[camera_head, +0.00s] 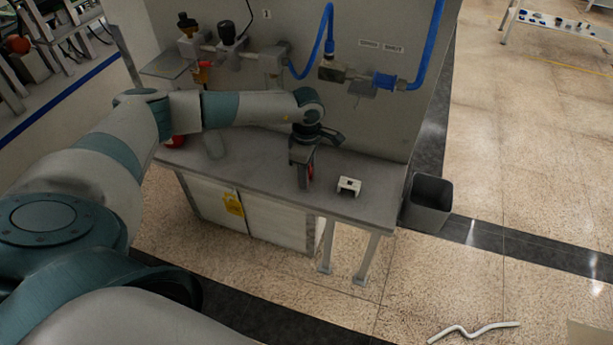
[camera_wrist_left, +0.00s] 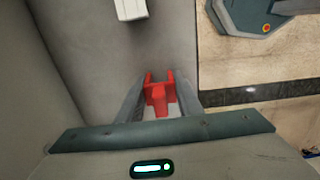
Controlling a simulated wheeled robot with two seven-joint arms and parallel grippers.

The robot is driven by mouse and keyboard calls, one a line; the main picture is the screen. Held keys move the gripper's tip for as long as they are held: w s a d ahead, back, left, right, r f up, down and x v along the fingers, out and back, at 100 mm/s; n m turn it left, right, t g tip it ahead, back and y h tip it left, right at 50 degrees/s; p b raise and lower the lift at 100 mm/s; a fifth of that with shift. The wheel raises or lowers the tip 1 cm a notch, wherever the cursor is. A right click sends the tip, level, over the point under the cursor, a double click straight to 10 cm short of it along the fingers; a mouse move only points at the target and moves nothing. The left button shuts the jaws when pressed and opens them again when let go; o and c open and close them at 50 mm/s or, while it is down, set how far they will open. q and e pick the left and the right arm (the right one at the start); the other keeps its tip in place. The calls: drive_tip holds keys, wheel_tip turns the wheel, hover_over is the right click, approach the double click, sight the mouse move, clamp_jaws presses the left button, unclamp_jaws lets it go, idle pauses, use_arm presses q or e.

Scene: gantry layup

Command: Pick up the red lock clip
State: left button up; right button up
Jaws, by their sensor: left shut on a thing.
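The red lock clip (camera_wrist_left: 159,93) is between the two fingers of my left gripper (camera_wrist_left: 158,92) in the left wrist view. The fingers are shut on it. In the head view my left gripper (camera_head: 303,184) points down at the grey bench, and a bit of the red clip (camera_head: 311,173) shows beside the fingers. I cannot tell whether the clip touches the bench top. My right gripper is in neither view.
A small white block with a notch (camera_head: 349,186) sits on the grey bench (camera_head: 260,172), right of my left gripper. Blue hoses and valves (camera_head: 330,72) are on the panel behind. A dark bin (camera_head: 428,203) stands at the bench's right end. A bent white tube (camera_head: 472,332) lies on the floor.

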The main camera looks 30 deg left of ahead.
use_arm(q)
drive_tip(key=shift+r+b, duration=0.3)
drive_tip(key=shift+r, duration=0.05)
wheel_tip(320, 180, up, 2)
drive_tip(key=shift+r+b, duration=0.1)
drive_tip(key=shift+b, duration=0.8)
drive_tip(key=s+d+r+b, duration=0.3)
drive_tip(key=d+r+b, duration=0.2)
drive_tip(key=d, duration=0.6)
wheel_tip(320, 180, up, 2)
drive_tip(key=shift+s+r, duration=0.2)
drive_tip(key=shift+s, duration=0.1)
